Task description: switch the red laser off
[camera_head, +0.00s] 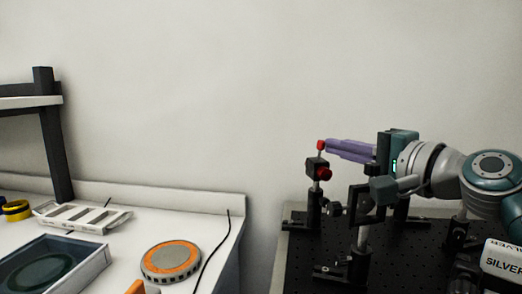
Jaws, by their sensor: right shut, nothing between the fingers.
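The red laser (316,167) is a small black box with a red round front, on a black post on the dark breadboard at the right. A short lever with a red ball tip (320,145) stands up from its top, almost upright. My right gripper (328,145) comes in from the right with its purple fingers shut and empty. Its fingertips are right beside the red ball, on its right side. I cannot tell whether they touch it. My left gripper is not in view.
Black optic mounts on posts (360,235) stand on the perforated breadboard (310,262) in front of my right arm. A white bench (215,240) at the left holds an orange-topped disc (170,258), a dark tray (95,265), a white rack (80,215) and yellow tape (17,209).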

